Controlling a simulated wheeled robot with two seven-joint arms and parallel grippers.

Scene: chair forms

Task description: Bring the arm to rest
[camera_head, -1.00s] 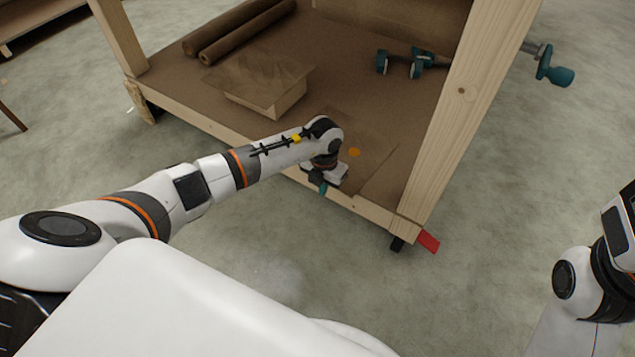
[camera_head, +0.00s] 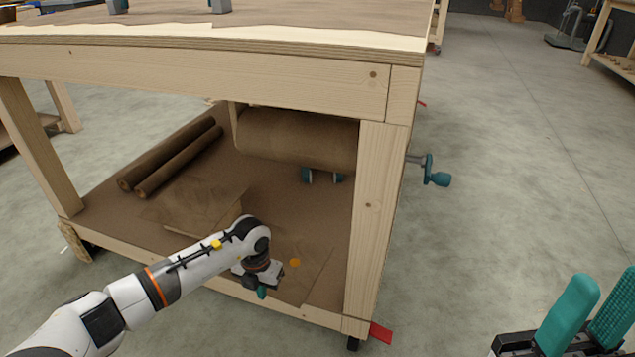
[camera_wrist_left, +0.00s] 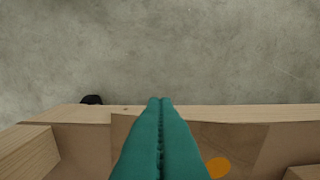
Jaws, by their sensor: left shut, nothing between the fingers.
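My left arm reaches in from the left in the head view, bent at the wrist over the front edge of the table's lower shelf (camera_head: 110,196). My left gripper (camera_head: 262,292) points down there and is partly hidden by the wrist. In the left wrist view its two teal fingers (camera_wrist_left: 160,105) lie together, shut, with nothing between them. My right gripper (camera_head: 602,300) stands at the lower right of the head view, over the floor. Its two teal fingers point up with a gap between them, and it holds nothing visible.
The wooden workbench (camera_head: 230,80) has its top above the shelf. On the shelf lie brown rolls (camera_head: 165,160), a flat brown box (camera_head: 205,210) and an orange disc (camera_head: 295,262). A larger roll (camera_head: 300,138) hangs below the top. A teal-handled crank (camera_head: 432,176) sticks out right.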

